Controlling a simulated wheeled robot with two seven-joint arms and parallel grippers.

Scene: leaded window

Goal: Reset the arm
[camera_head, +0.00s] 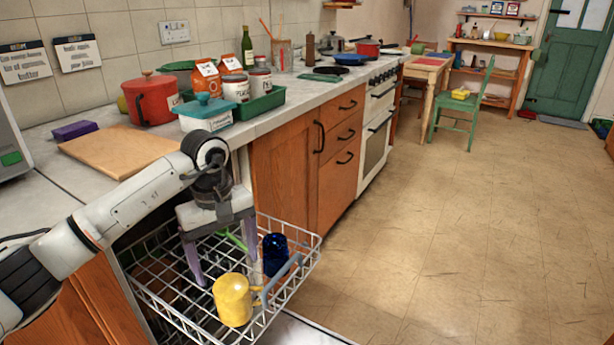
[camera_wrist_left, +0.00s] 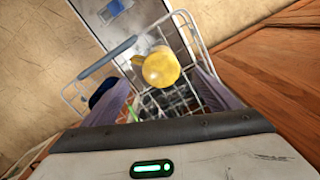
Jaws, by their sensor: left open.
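My left gripper (camera_head: 225,268) is open and empty, pointing down over the wire dishwasher rack (camera_head: 304,248). Its two purple-grey fingers stand apart, and they also show at the sides of the left wrist view (camera_wrist_left: 160,88). A yellow mug (camera_head: 232,300) sits at the front of the rack, just beyond the fingers; it also shows in the left wrist view (camera_wrist_left: 160,68). A dark blue cup (camera_head: 275,255) stands in the rack right of the fingers. A green item (camera_head: 236,240) lies partly hidden behind the gripper. My right gripper is not in view.
The worktop beside the arm holds a cutting board (camera_head: 118,150), a purple box (camera_head: 75,130), a red pot (camera_head: 151,98), a teal-lidded container (camera_head: 206,112) and a green tray (camera_head: 262,105) with jars. Wooden cabinets (camera_head: 285,180) stand behind the rack. The floor (camera_head: 450,220) to the right is clear.

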